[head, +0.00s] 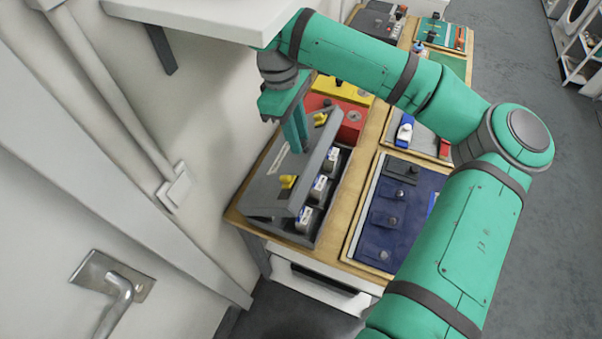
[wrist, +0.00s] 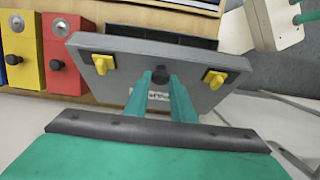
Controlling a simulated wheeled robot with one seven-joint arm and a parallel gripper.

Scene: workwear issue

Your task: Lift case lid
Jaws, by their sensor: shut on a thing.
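The grey case (head: 328,215) stands at the near left end of the wooden bench. Its lid (head: 272,172) is tilted up and partly open, with two yellow latches on its front edge, one of them nearest (head: 288,181). White labelled items (head: 319,187) show in the case below the lid. My gripper (head: 303,146) is at the middle of the lid's front edge. In the wrist view, my gripper (wrist: 160,84) is shut on the lid's dark knob (wrist: 160,74), between the two latches. The case interior is mostly hidden in the wrist view.
A red case (head: 352,118) and a yellow case (head: 345,90) stand behind the grey one. A blue tray (head: 352,244) with blue pieces lies to its right. A white shelf (head: 200,15) overhangs at upper left, close to my arm. The wall is left of the bench.

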